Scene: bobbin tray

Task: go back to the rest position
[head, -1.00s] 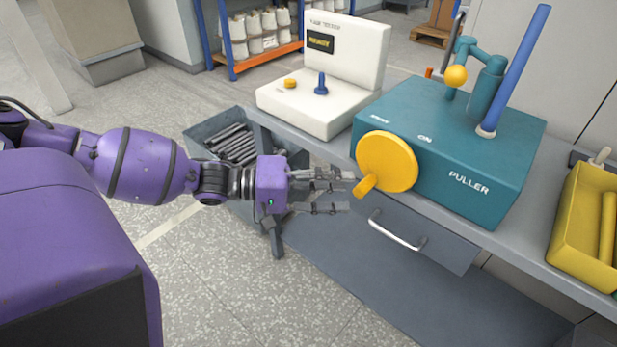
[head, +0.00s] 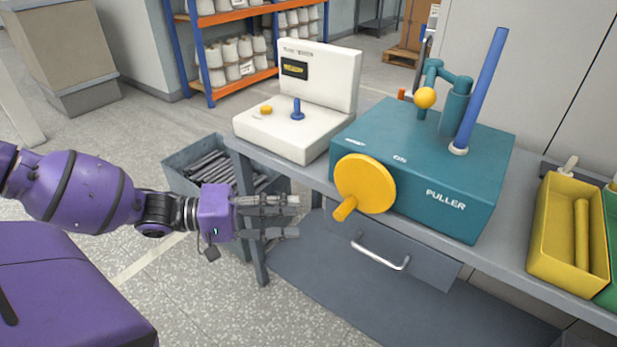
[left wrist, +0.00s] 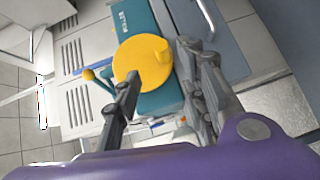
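My left gripper (head: 288,216) is in front of the bench, left of the yellow crank wheel (head: 366,183) on the teal puller machine (head: 425,160). Its fingers are apart with nothing between them, and its tips are clear of the crank's handle (head: 344,209). In the left wrist view the open fingers (left wrist: 158,66) point toward the yellow wheel (left wrist: 143,62), and one fingertip overlaps it in the picture. My right gripper is in neither view.
The grey bench (head: 520,255) carries a white tester (head: 285,130) and a yellow tray (head: 540,240). A grey bin of dark rods (head: 182,182) stands on the floor behind my left gripper. A drawer with a metal handle (head: 380,252) is under the bench.

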